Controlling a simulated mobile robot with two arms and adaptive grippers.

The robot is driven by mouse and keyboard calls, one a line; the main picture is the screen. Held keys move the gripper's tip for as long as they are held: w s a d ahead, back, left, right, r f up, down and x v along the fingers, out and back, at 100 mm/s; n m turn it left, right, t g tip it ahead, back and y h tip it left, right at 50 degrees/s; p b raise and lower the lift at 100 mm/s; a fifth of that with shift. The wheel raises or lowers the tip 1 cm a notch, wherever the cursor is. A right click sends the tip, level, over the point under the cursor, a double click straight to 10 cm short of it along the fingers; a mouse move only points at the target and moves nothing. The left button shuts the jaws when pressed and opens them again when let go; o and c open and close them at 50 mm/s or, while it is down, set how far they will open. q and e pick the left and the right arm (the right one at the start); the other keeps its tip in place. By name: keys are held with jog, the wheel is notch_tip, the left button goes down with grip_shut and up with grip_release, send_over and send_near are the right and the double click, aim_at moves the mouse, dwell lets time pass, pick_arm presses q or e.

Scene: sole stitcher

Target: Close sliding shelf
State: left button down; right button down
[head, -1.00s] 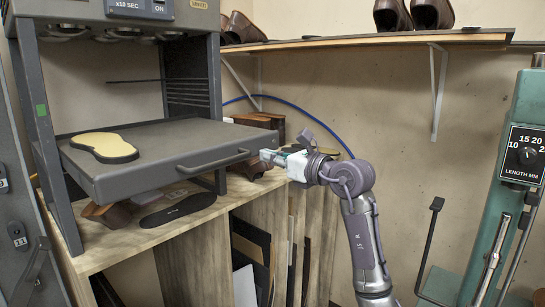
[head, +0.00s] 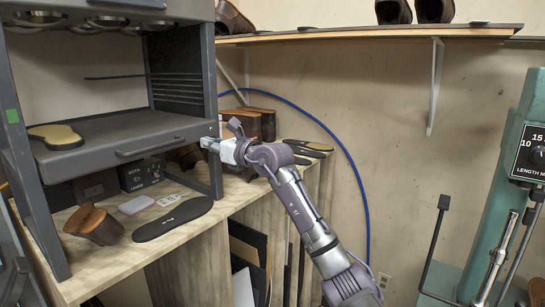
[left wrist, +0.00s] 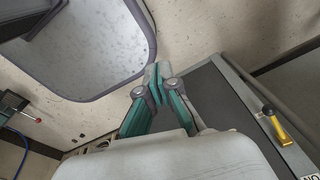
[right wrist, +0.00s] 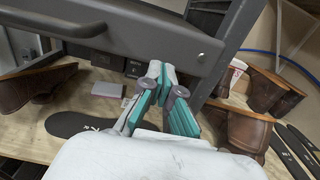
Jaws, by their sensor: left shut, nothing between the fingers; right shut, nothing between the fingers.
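The grey sliding shelf (head: 95,162) sits between the posts of a dark rack at the left of the head view. Its front with the bar handle (head: 150,147) lies near the front posts. A yellow sole-shaped piece (head: 58,136) lies on its top. My right gripper (head: 206,143) is shut and empty at the shelf's right front end; in the right wrist view its tips (right wrist: 160,70) are just below the shelf front (right wrist: 135,28). Whether they touch is unclear. My left gripper (left wrist: 157,76) shows only in the left wrist view, shut and empty.
The wooden bench (head: 115,260) below holds a black sole (head: 172,218), a brown shoe-like piece (head: 94,226) and small boxes. A wall shelf (head: 380,33) with shoes is above. A green machine (head: 505,190) stands at right. Bare wall lies between.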

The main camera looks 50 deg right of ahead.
pick_arm(q)
jog(key=shift+s+r, duration=0.15)
jog(key=shift+s, duration=0.25)
pick_arm(e)
jog(key=shift+w+r, duration=0.2)
jog(key=shift+w, duration=0.6)
pick_arm(q)
jog(key=shift+w, duration=0.15)
pick_arm(e)
jog(key=shift+r, duration=0.1)
